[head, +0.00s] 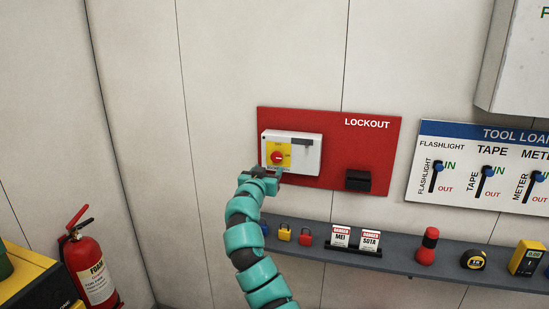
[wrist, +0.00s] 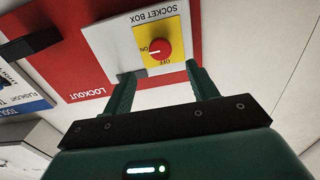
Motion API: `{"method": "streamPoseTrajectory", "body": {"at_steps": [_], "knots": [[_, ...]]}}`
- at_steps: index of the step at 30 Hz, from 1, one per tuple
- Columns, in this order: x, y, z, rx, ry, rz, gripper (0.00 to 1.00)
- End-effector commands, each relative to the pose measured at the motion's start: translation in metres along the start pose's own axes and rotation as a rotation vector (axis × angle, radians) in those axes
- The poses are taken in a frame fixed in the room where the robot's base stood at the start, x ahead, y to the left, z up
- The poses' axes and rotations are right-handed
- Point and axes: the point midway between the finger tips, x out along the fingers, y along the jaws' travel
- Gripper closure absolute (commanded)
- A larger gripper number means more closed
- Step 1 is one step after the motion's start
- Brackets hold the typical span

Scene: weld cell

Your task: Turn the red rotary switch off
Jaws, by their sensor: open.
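The red rotary switch (head: 277,157) sits on a yellow plate on the white socket box (head: 309,155), which is fixed to the red lockout board (head: 375,140). In the wrist view the red knob (wrist: 159,49) shows upside down, with ON and OFF lettering beside it. A white mark on the knob points toward the ON lettering. My gripper (head: 263,172) is just below the switch in the head view. In the wrist view its two fingers (wrist: 160,88) are apart and empty, with the knob beyond their tips, not between them.
A grey shelf (head: 400,262) runs below the board with padlocks (head: 285,232), danger tags (head: 341,236), a red-and-black flashlight (head: 428,246) and a tape measure (head: 473,260). A black holder (head: 358,181) sticks out of the board. A fire extinguisher (head: 90,265) stands at left.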

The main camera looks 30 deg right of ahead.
Motion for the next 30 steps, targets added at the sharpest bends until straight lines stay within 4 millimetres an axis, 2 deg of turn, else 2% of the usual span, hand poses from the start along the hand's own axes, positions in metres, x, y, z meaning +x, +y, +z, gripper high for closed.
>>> {"method": "streamPoseTrajectory", "body": {"at_steps": [19,30], "knots": [[0.067,0.002,-0.001,0.001,-0.005,0.006,0.42],[0.086,0.000,-0.001,0.001,0.000,0.001,0.42]]}}
